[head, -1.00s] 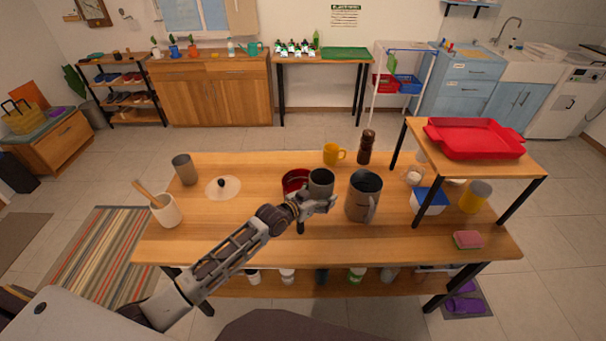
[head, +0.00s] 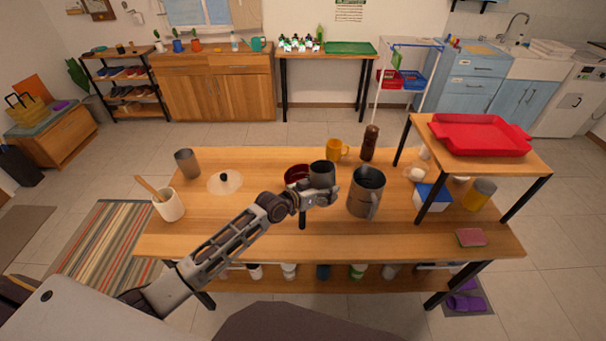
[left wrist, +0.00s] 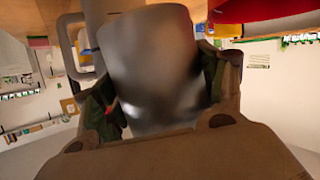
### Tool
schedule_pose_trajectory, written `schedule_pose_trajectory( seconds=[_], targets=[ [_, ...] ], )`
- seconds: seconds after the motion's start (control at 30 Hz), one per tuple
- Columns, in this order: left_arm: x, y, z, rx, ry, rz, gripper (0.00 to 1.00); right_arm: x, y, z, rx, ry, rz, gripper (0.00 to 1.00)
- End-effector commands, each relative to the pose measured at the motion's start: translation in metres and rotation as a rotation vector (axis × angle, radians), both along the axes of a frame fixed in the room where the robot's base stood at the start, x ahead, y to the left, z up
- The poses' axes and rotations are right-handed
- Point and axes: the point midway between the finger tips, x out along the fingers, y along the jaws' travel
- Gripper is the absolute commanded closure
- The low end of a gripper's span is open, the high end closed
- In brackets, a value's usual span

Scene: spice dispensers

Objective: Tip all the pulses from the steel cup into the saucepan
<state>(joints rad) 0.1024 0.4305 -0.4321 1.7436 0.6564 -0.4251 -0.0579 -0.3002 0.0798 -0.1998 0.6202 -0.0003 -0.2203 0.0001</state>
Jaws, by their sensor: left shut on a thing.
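The grey steel cup (head: 322,175) is held by my left gripper (head: 325,194), which is shut on it. In the head view the cup looks near upright with its mouth up; its contents cannot be made out. The red saucepan (head: 296,172) stands on the table just left of and behind the cup, partly hidden by it. In the left wrist view the cup (left wrist: 155,60) fills the middle between the fingers, and a red surface, probably the saucepan (left wrist: 275,20), shows at the upper right. My right gripper is not in view.
A large grey pitcher (head: 366,194) stands close to the right of the cup. A yellow mug (head: 337,149) and a brown mill (head: 370,143) are behind. A lid (head: 225,181), another grey cup (head: 187,163) and a utensil pot (head: 169,204) stand left. A raised shelf (head: 520,155) occupies the right.

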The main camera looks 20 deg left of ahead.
Motion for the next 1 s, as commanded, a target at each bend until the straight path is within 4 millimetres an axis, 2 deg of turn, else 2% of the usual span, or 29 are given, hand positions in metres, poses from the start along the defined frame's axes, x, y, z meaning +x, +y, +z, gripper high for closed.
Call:
schedule_pose_trajectory(
  seconds=[0.37,0.63,0.8,1.0],
  targets=[
    [0.004,0.004,0.003,-0.136,0.128,0.001,0.58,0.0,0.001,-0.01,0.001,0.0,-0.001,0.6],
    [0.008,0.008,-0.014,-0.235,0.222,0.0,0.58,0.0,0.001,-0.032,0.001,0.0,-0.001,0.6],
    [0.011,0.011,-0.003,-0.295,0.279,0.0,0.58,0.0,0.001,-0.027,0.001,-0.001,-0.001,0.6],
    [0.013,0.013,-0.003,-0.368,0.352,0.0,0.58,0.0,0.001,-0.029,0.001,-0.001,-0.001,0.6]
  ],
)
